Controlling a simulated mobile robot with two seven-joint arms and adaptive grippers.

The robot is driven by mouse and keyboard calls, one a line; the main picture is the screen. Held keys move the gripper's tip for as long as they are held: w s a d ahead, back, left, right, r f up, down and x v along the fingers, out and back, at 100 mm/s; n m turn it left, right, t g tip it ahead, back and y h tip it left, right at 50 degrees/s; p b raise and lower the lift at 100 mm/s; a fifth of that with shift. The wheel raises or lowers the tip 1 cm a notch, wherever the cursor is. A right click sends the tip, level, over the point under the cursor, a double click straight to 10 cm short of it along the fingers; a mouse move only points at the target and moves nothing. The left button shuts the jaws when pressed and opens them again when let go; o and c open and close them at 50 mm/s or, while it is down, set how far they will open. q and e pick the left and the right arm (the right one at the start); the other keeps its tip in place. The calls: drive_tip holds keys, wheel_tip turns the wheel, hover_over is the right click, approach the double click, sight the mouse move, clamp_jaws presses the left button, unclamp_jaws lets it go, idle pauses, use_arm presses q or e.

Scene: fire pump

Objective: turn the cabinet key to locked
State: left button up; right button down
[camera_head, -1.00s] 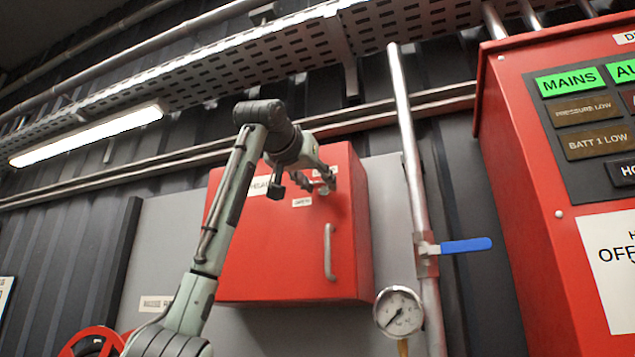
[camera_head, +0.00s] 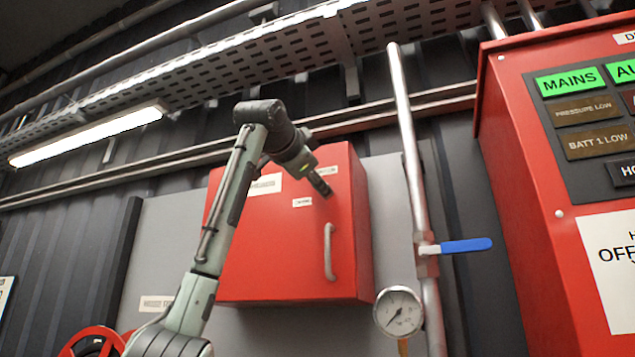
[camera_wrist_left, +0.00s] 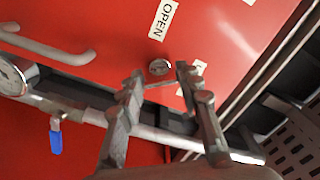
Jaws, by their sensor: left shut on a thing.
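The red cabinet (camera_head: 270,250) hangs on the wall in the head view, with its grey door handle (camera_head: 329,252). The round metal key lock (camera_wrist_left: 158,67) shows in the left wrist view between my fingertips. My left gripper (camera_head: 323,187) is at the lock near the door's upper right; it also shows in the wrist view (camera_wrist_left: 158,75). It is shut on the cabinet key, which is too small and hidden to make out. The OPEN label (camera_wrist_left: 165,19) is beside the lock; another label (camera_wrist_left: 198,69) is partly behind a finger. My right gripper is not in view.
A vertical pipe with a blue lever valve (camera_head: 465,245) and a pressure gauge (camera_head: 398,311) stand right of the cabinet. A red control panel (camera_head: 520,180) is at the far right. A perforated cable tray (camera_head: 240,65) runs above.

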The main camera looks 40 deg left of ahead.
use_arm(q)
drive_tip(key=m, duration=0.7)
idle(0.6)
drive_tip(key=o, duration=1.2)
drive_tip(key=shift+c, duration=0.2)
drive_tip(key=v, duration=1.2)
drive_tip(key=shift+d, duration=0.1)
